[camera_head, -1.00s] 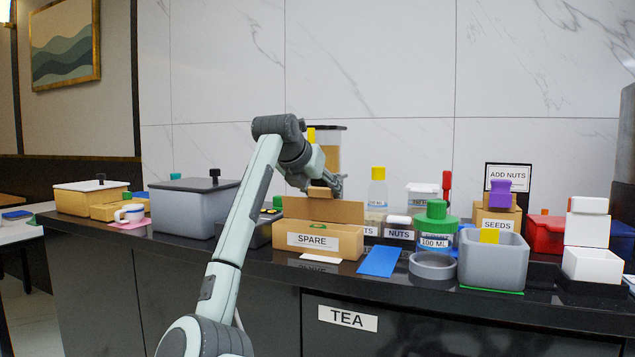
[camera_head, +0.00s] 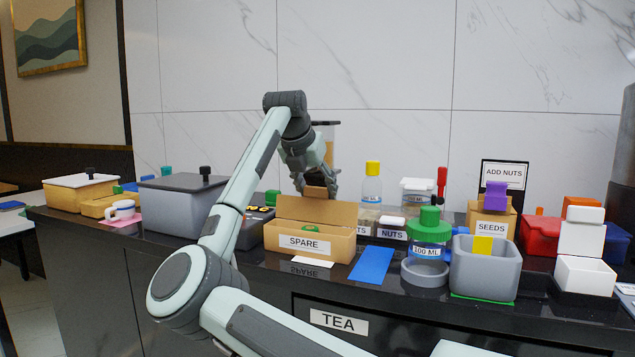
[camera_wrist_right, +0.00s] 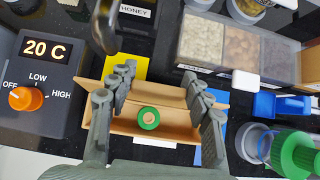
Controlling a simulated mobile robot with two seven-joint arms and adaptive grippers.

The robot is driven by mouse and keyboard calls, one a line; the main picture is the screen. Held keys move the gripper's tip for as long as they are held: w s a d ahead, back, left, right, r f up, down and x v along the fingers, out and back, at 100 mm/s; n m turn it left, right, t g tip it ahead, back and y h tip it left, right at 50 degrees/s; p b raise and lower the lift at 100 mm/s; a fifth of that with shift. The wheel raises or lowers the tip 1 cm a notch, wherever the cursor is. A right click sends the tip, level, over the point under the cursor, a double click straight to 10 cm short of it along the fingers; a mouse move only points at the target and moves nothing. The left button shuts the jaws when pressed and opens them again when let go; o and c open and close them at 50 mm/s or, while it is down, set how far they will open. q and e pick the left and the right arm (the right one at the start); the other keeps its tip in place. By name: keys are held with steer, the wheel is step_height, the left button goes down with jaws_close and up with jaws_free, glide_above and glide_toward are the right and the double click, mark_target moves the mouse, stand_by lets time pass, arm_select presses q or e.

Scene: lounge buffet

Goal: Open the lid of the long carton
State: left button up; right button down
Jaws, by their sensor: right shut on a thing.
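The long carton (camera_head: 290,240), brown with a SPARE label, stands near the counter's front edge. Its lid (camera_head: 288,207) is raised and stands up along the back side, leaving the carton open at the top. A green ring-shaped thing (camera_wrist_right: 148,118) lies inside, and it also shows over the front wall in the head view (camera_head: 313,227). My right gripper (camera_head: 318,190) is above the carton's back edge, shut on the lid's upper part. In the wrist view its fingers (camera_wrist_right: 157,98) stand on either side of the opening. My left gripper is not in view.
A grey lidded box (camera_head: 178,208) stands to the left. A blue mat (camera_head: 371,265), a green-topped jar (camera_head: 430,235) and a grey open bin (camera_head: 485,268) are to the right. A heater panel with an orange knob (camera_wrist_right: 26,99) is near in the wrist view.

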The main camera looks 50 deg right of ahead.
steer(key=c, duration=0.6)
jaws_free()
steer(key=shift+c, duration=0.2)
steer(key=v, duration=1.2)
